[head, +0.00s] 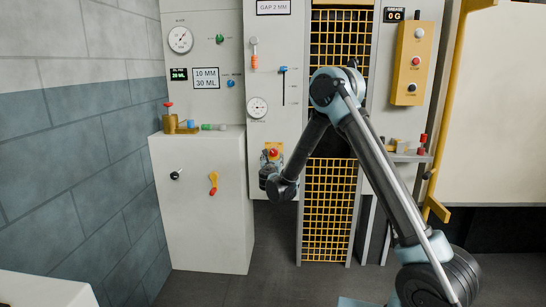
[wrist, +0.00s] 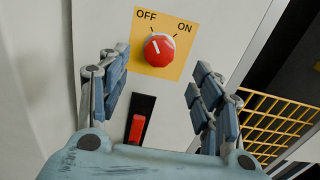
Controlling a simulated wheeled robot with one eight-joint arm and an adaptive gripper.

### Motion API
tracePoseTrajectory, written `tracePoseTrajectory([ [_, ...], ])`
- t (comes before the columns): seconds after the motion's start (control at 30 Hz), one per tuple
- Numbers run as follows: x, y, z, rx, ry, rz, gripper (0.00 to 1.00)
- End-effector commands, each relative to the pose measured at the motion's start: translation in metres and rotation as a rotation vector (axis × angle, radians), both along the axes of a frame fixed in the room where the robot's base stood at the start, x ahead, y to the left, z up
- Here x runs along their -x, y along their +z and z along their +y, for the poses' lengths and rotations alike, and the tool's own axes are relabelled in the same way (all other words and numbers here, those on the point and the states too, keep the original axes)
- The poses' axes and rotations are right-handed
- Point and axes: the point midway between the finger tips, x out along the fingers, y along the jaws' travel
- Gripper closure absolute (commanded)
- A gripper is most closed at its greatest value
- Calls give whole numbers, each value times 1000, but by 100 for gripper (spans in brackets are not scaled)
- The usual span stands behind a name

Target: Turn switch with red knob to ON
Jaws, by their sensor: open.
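The red knob (wrist: 159,49) sits on a yellow plate (wrist: 142,66) marked OFF at upper left and ON at upper right. Its white pointer line leans toward the OFF side. In the head view the red knob (head: 273,153) shows on the lower part of the grey panel, just above my wrist. My gripper (wrist: 163,78) is open, with one finger on each side of the picture and the knob beyond and between them. The fingers look apart from the knob. In the head view the fingers are mostly hidden behind my wrist.
A red rocker-like switch (wrist: 137,128) in a black slot lies below the plate. A yellow mesh guard (head: 328,205) stands right of the panel. A white cabinet (head: 200,225) with a black knob and an orange-handled lever is at left. Dark floor is open in front.

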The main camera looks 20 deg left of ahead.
Motion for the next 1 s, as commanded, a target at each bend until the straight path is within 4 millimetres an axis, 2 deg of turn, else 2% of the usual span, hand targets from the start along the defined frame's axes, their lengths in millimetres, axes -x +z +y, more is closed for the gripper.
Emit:
tracePoseTrajectory([
  [0.2,-39,0,9,0,-1,0,41],
  [0.4,-65,0,15,0,-1,0,41],
  [0.6,-77,0,19,0,1,0,41],
  [0.9,-78,0,19,0,1,0,41],
  [0.93,-78,0,19,0,1,0,45],
  [1.0,-78,0,19,0,1,0,61],
])
